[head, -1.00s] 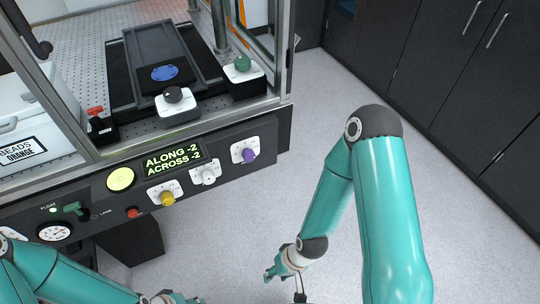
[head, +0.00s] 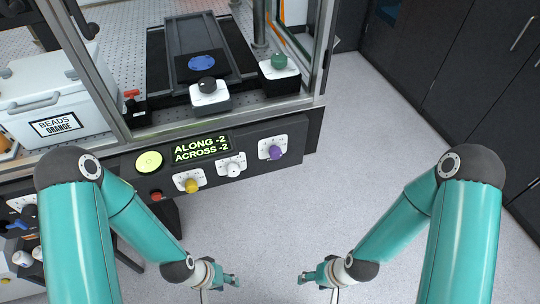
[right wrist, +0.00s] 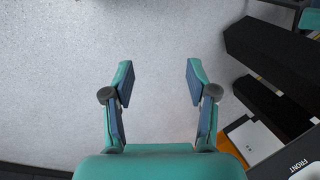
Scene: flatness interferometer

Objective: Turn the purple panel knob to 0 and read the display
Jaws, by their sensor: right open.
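The purple knob (head: 275,152) sits on a white plate at the right end of the dark front panel (head: 313,130). The display (head: 202,148) on the panel reads ALONG -2, ACROSS -2 in yellow-green letters. The knob's exact setting is too small to read. My right gripper (head: 304,279) is over the floor, below the panel and apart from the knob; in the right wrist view its two fingers (right wrist: 160,85) are spread with nothing between them. My left gripper (head: 234,281) is low over the floor, to the left of it, too small to judge its fingers.
A yellow knob (head: 191,186) and a white knob (head: 233,169) sit left of the purple one. A round yellow-green button (head: 149,161) and a red button (head: 156,196) are further left. Black (head: 207,85) and green (head: 279,61) knobs stand above. Floor ahead is clear.

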